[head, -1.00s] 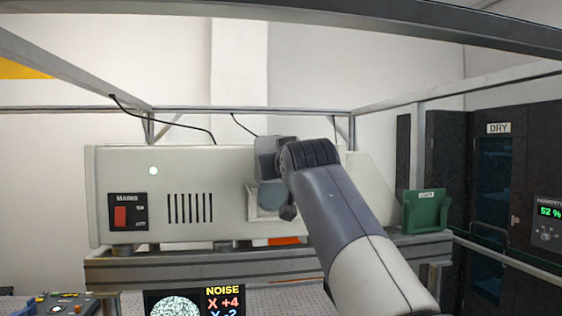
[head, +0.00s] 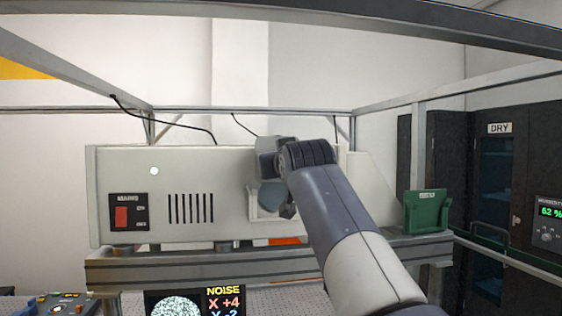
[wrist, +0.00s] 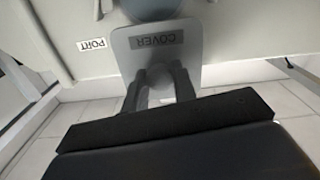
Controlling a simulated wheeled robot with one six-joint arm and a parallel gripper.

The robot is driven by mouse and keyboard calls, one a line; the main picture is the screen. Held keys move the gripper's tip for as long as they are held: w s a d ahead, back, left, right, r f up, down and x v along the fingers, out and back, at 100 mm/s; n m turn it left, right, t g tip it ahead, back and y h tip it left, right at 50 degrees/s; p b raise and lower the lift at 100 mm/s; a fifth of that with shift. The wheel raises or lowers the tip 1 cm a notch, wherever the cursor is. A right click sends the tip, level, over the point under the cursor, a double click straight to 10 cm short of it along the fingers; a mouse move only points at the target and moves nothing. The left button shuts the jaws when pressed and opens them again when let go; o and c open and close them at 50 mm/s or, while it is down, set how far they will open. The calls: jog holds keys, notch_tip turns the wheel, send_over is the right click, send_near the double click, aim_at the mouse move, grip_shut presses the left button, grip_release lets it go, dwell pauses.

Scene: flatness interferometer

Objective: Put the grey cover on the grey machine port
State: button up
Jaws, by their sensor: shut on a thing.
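The grey cover (wrist: 190,48), a flat plate labelled COVER, shows in the wrist view. My gripper (wrist: 162,75) is shut on the knob of the cover. The cover is in front of the grey machine (head: 230,165), close to a round blue-grey shape (wrist: 152,8) at the top of the wrist view. A PORT label (wrist: 92,44) is on the machine face to the left of the cover. In the head view my arm hides the cover and much of the port area (head: 257,203). I cannot tell whether the cover touches the machine.
A green holder (head: 425,211) stands on the shelf to the right of the machine. A red MAINS switch (head: 121,216) is on the machine's left side. Metal frame bars (head: 420,150) surround the bench. A noise display (head: 195,301) stands below the shelf.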

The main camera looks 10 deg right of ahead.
jog(key=shift+w, duration=0.1)
jog(key=shift+w+f, duration=0.15)
jog(key=shift+w, duration=1.15)
jog(key=shift+w, duration=0.25)
jog(key=shift+f+b, duration=2.8)
jog(key=shift+f, duration=0.7)
dwell(2.9)
